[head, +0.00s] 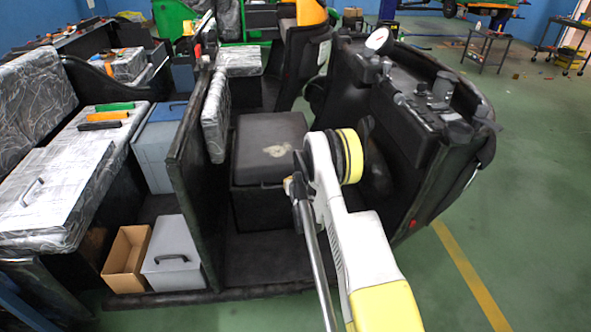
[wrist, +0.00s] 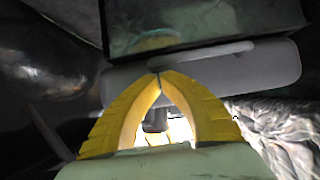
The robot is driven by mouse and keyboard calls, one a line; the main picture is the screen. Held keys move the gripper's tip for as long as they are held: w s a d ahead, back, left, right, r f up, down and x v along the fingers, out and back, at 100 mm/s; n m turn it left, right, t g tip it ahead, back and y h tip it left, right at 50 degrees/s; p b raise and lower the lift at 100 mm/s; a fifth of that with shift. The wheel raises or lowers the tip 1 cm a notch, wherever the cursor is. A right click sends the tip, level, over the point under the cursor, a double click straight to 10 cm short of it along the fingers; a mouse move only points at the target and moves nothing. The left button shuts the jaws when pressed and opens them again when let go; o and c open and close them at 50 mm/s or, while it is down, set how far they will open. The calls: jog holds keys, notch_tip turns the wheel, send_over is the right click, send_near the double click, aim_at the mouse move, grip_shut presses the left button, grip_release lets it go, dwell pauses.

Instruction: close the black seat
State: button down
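The black seat (head: 268,135) is in the middle of the head view, on a dark box base (head: 258,207) inside the rickshaw. Its top has a pale patch and looks close to level; I cannot tell whether it rests fully down. My arm reaches in just right of the seat, and my gripper is not clearly visible there. In the wrist view my gripper (wrist: 159,76) has its yellow fingers meeting at the tips, with nothing seen between them. A grey panel (wrist: 255,72) lies beyond the fingertips, below a dark box-like part (wrist: 200,25); I cannot tell whether they touch it.
A black partition (head: 190,165) stands left of the seat, with a plastic-wrapped backrest (head: 215,115) beside it. The dark front body with a gauge (head: 377,38) is at the right. A grey toolbox (head: 172,258) and cardboard box (head: 127,258) sit at lower left. Green floor at the right is open.

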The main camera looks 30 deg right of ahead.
jog(key=shift+s+a+f, duration=0.1)
jog(key=shift+s+f, duration=0.05)
jog(key=shift+f, duration=1)
